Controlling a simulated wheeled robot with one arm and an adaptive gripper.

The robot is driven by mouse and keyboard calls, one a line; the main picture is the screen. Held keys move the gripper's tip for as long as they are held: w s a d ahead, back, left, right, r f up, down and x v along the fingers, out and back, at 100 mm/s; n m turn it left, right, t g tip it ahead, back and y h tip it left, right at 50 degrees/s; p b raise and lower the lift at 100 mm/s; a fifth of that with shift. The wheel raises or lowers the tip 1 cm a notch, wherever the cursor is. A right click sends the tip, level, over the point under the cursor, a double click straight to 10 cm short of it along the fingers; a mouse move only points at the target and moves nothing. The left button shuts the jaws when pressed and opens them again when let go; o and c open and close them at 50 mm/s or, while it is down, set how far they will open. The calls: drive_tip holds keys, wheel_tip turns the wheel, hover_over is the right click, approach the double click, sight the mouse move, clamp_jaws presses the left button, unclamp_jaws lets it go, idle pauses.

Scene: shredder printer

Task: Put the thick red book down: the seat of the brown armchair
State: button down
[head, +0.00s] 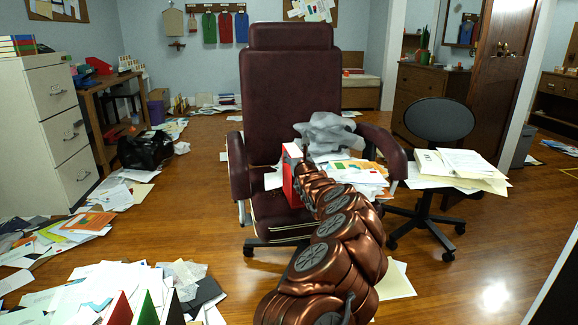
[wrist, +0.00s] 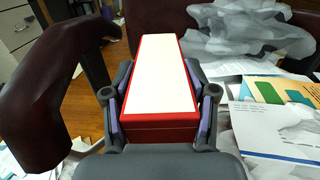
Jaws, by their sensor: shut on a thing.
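The thick red book (wrist: 152,75) is in my gripper (wrist: 158,95), which is shut on it with a finger on each side. In the wrist view its white page edge faces the camera and its red cover shows at the sides. In the head view the red book (head: 289,180) is seen narrow and upright at the end of my arm, in front of the armchair's backrest. The brown armchair (head: 288,100) stands in the middle, facing me. The book is over or at its seat (head: 262,205); I cannot tell whether it touches. My gripper is mostly hidden there by my arm.
Papers (head: 355,178) and a grey crumpled heap (head: 328,134) fill the seat's right side. The left armrest (wrist: 45,90) is close to the book. A dark office chair (head: 438,120) with papers stands at right. Papers litter the floor at left; a white cabinet (head: 55,130) stands there.

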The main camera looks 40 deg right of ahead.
sight(288, 150)
drive_tip(key=shift+w+d+r+p, duration=0.1)
drive_tip(key=shift+w+d+p, duration=0.1)
drive_tip(key=shift+w, duration=0.35)
drive_tip(key=shift+w+d+r+p, duration=0.1)
drive_tip(key=shift+w+d+p, duration=0.1)
drive_tip(key=shift+w, duration=0.3)
drive_tip(key=shift+w+d+f, duration=0.15)
drive_tip(key=shift+w+f, duration=0.05)
drive_tip(key=shift+w, duration=0.75)
drive_tip(key=shift+x, duration=0.85)
drive_tip(key=shift+w+d+f, duration=0.1)
drive_tip(key=shift+w+d, duration=0.05)
drive_tip(key=shift+w, duration=0.45)
drive_tip(key=shift+w+d, duration=0.15)
drive_tip(key=shift+w, duration=0.5)
drive_tip(key=w+d, duration=0.1)
drive_tip(key=w, duration=0.5)
drive_tip(key=shift+d+f, duration=0.25)
drive_tip(key=shift+d, duration=0.15)
